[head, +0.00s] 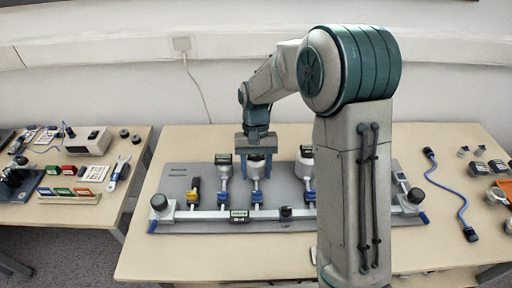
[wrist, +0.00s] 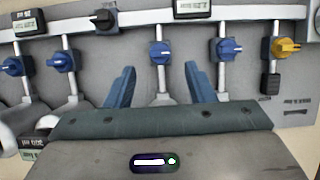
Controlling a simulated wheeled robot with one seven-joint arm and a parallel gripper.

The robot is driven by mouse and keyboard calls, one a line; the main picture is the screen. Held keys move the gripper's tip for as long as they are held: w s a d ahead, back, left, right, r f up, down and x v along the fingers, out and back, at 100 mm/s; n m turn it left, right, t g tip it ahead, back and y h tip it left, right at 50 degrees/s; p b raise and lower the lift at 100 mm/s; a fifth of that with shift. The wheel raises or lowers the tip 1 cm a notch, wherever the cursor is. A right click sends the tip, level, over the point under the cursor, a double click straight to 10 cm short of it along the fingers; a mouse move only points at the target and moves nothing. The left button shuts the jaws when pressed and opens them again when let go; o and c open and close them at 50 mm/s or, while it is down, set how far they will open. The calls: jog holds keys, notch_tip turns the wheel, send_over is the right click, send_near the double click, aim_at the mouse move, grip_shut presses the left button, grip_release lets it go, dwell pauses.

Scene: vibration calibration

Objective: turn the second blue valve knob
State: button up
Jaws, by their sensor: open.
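A row of valve knobs sits on short vertical pipes on a grey board (head: 175,180). From the left in the head view are a yellow knob (head: 193,195), a blue knob (head: 223,197) and a second blue knob (head: 257,197); another blue knob (head: 309,196) is farther right. The wrist view shows the row reversed, with the yellow knob (wrist: 287,47) at right, the first blue knob (wrist: 229,48), and the second blue knob (wrist: 160,53) in the middle. My gripper (wrist: 160,68) is open and empty, its fingers on either side of the second blue knob's pipe. Contact cannot be told.
A white horizontal pipe (head: 190,214) with a display and a black knob (head: 286,212) crosses the board. Gauges stand behind the knobs. My arm hides the board's right part. A blue cable (head: 447,188) lies at right; a side table (head: 70,212) holds tools at left.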

jog(key=v, duration=0.8)
jog(key=s+d+r+t+p, duration=0.2)
jog(key=s+d, duration=0.4)
jog(key=s, duration=0.3)
jog(key=s+d+r+t+p, duration=0.2)
jog(key=s+d+r+t, duration=0.3)
jog(key=s, duration=0.4)
jog(key=shift+s+d+r, duration=0.25)
jog(key=shift+d+r, duration=0.2)
jog(key=shift+r, duration=0.45)
dwell(1.0)
